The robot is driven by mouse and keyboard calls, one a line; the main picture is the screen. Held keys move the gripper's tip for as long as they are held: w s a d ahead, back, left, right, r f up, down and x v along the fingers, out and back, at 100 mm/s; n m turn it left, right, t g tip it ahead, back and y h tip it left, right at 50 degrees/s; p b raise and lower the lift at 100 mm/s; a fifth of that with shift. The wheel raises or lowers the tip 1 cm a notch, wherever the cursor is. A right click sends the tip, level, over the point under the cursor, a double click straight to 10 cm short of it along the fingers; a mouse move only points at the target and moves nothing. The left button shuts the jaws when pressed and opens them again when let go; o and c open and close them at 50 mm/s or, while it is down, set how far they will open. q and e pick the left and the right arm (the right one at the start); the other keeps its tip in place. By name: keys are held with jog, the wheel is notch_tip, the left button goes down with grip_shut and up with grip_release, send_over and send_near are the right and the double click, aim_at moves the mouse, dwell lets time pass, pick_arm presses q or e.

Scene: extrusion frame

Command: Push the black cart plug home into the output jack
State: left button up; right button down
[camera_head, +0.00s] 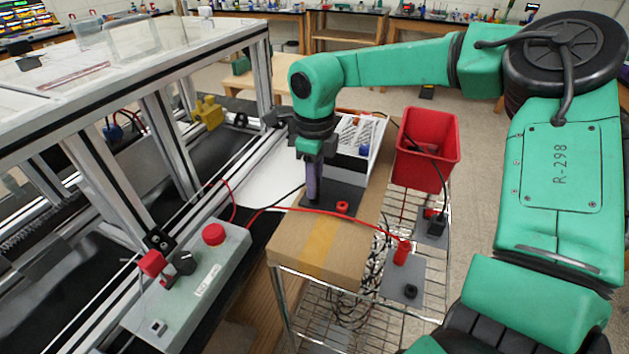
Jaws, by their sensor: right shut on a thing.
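My right gripper (313,196) points straight down at the dark grey plate (335,190) beside the white bin. It is shut on the black cart plug, which is mostly hidden between the dark fingers. Its tip is at or just above the plate; I cannot tell how deep it sits. The output jack under it is hidden by the gripper. A red round jack (342,207) shows on the same plate, just right of the fingers. My left gripper is not in view.
A red bin (427,150) stands right; a white bin (372,142) is behind. A control box (190,290) is left.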

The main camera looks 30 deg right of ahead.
jog(key=shift+f, duration=0.25)
jog(key=c, duration=0.6)
grip_release()
jog(key=shift+r, duration=0.1)
notch_tip(320, 180, up, 14)
jog(key=shift+r+b, duration=0.25)
jog(key=shift+b, duration=0.25)
